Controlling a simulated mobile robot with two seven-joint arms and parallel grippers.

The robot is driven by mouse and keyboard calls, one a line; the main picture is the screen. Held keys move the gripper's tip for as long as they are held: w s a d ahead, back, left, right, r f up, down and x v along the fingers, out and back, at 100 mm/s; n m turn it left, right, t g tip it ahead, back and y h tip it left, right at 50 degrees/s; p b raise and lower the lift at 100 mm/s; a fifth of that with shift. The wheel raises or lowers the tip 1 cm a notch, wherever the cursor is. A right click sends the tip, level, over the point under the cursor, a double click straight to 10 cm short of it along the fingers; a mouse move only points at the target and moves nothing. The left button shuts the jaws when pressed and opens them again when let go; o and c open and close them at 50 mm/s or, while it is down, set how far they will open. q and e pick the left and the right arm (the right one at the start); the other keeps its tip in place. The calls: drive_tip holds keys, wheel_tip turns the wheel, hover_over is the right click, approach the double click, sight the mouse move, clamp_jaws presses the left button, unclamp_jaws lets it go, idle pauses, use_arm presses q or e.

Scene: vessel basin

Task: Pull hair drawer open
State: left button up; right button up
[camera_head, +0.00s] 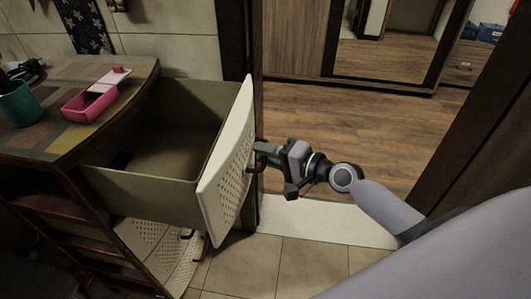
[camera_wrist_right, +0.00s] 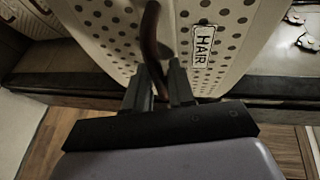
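The hair drawer (camera_head: 222,160) has a cream front with dots and stands pulled far out of the dark wooden cabinet. Its inside looks empty in the head view. In the right wrist view its front (camera_wrist_right: 108,35) carries a label reading HAIR (camera_wrist_right: 204,46) and a dark curved handle (camera_wrist_right: 150,45). My right gripper (camera_head: 258,157) is at the handle on the drawer front. In the right wrist view its fingers (camera_wrist_right: 160,80) stand on both sides of the handle's lower end, close around it. My left gripper is not in view.
A pink box (camera_head: 88,103) and a teal cup (camera_head: 20,104) stand on the cabinet top (camera_head: 135,80). Another dotted drawer front (camera_head: 165,255) lies below. A door frame (camera_head: 243,40) is close behind the open drawer. The wooden floor beyond the doorway is clear.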

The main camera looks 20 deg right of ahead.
drive_tip(key=v, duration=0.7)
drive_tip(key=shift+b, duration=0.4)
drive_tip(key=shift+s+f, duration=0.1)
idle(0.4)
drive_tip(key=s+a+f+n+g+h+p, duration=0.1)
drive_tip(key=s+a+f+n+h+p, duration=0.1)
drive_tip(key=s+f+n, duration=0.4)
drive_tip(key=s+a+f+n+g+h+p, duration=0.1)
drive_tip(key=s+f+n+h+p, duration=0.3)
drive_tip(key=s, duration=0.6)
drive_tip(key=a+f+n+p, duration=0.1)
drive_tip(key=f+n+p, duration=0.1)
drive_tip(key=shift+a+n+g, duration=0.35)
drive_tip(key=shift+n+g, duration=0.05)
